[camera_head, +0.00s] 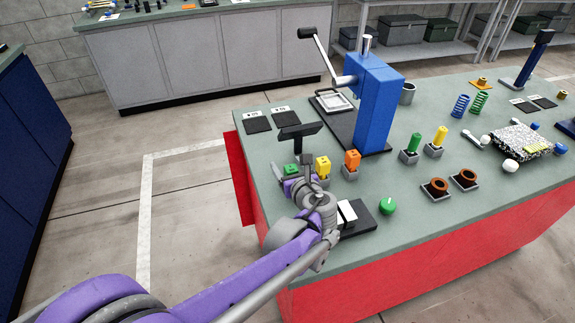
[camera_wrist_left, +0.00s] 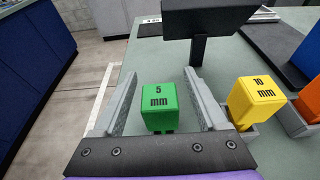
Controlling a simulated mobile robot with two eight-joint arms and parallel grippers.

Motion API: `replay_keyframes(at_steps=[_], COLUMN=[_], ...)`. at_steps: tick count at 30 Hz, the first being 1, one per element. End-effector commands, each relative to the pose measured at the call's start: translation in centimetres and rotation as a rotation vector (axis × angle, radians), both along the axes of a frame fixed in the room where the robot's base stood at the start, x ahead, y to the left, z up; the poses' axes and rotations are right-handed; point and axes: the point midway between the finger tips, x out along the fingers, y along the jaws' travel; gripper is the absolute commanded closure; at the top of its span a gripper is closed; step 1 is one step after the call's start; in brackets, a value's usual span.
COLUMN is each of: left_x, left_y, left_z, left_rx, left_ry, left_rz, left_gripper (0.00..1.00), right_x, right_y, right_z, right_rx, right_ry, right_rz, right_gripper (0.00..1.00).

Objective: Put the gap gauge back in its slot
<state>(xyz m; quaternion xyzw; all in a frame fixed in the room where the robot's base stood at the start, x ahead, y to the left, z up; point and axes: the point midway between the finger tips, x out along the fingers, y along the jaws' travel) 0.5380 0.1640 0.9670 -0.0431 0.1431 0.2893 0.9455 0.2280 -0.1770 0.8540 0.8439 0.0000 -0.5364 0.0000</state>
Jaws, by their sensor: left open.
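A green gauge block marked 5 mm (camera_wrist_left: 158,103) stands between the two spread fingers of my left gripper (camera_wrist_left: 160,76), with gaps showing on both sides. The gripper is open. In the head view the green block (camera_head: 290,169) is partly hidden behind the gripper (camera_head: 303,178). I cannot tell whether a slot lies under it. A yellow 10 mm block (camera_wrist_left: 257,97) sits in a grey holder (camera_wrist_left: 247,135) just right of the right finger. An orange block (camera_head: 352,158) sits in another grey holder further right. My right gripper is not in view.
A black T-shaped stand (camera_wrist_left: 207,22) rises close behind the green block. A blue lever press (camera_head: 378,100) stands beyond. A black base with a white plate (camera_head: 355,217) and a green knob (camera_head: 388,206) lie near the front edge. Two black pads (camera_head: 257,124) lie at the back left.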

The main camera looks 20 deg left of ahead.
Motion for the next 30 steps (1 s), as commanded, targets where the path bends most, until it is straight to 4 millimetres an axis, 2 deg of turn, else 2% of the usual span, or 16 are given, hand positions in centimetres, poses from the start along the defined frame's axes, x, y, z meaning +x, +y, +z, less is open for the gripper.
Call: replay_keyframes(at_steps=[5, 12, 18, 23, 30], left_x=[-1.4, -5.3, -7.7, -8.5, -8.5], left_y=[-1.1, -3.7, -5.3, -5.7, -5.7], left_z=[0.6, 2.0, 2.9, 3.2, 3.2], left_rx=[0.000, -0.002, 0.000, 0.001, 0.001], left_ry=[0.000, 0.000, 0.000, 0.000, -0.001], left_rz=[-0.004, -0.006, -0.003, -0.001, 0.000], left_gripper=[0.25, 0.25, 0.25, 0.25, 0.25], right_x=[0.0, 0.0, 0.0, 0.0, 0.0], right_y=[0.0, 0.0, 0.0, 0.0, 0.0], right_z=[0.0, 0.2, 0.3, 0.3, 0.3], right_rx=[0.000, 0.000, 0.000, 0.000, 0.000], right_ry=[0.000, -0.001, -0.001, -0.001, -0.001], right_rz=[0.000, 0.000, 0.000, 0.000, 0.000], right_gripper=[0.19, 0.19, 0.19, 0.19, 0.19])
